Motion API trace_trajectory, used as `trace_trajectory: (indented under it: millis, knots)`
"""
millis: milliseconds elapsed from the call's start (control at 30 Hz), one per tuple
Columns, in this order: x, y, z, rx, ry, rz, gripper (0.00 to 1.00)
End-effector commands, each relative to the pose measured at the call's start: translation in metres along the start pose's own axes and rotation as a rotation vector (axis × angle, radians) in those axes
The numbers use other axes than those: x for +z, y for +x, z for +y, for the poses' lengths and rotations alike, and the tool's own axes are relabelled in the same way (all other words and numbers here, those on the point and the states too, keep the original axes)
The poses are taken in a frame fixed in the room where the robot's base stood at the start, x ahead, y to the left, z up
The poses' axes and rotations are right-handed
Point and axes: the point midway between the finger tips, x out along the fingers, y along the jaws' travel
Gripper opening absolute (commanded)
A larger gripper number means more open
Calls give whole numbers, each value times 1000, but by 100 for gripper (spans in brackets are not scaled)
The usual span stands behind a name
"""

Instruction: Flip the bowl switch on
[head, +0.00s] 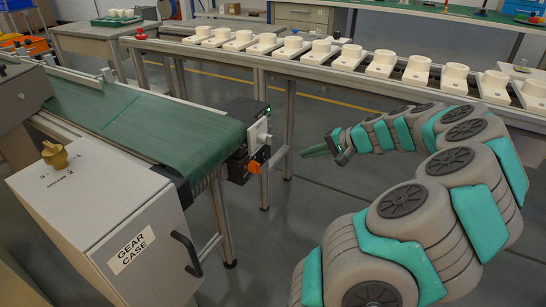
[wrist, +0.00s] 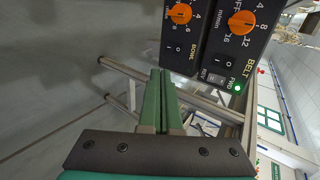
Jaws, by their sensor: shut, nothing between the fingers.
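The bowl control box (wrist: 190,62) is black, with an orange dial (wrist: 180,13), the label BOWL and a small black rocker switch (wrist: 174,49) marked I and O. I cannot tell which side of the rocker is pressed. My gripper (wrist: 161,73) is shut and empty, its green fingers pointing toward the box, with the tips just below the rocker in the wrist view. In the head view my gripper (head: 314,151) is right of the control boxes (head: 238,167) at the conveyor's end, with a gap between.
The belt control box (wrist: 240,50) adjoins the bowl box, with its own dial, switches and a lit green lamp (wrist: 238,88). A green conveyor (head: 150,125) lies left. A rail bench (head: 350,78) with several white fixtures runs behind. A grey gear case (head: 115,225) stands at front left.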

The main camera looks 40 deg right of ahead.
Motion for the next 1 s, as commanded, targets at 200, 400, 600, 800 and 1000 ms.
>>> trace_trajectory:
  millis: [200, 400, 600, 800, 1000]
  knots:
    - [1, 7, 0, 0, 0, -3, 0]
    - [1, 37, -1, 0, -1, -4, 0]
    - [2, 78, 0, 1, 1, -6, 0]
    - [2, 111, -7, 1, -2, -5, 0]
    - [0, 130, -16, 1, -2, 0, 0]
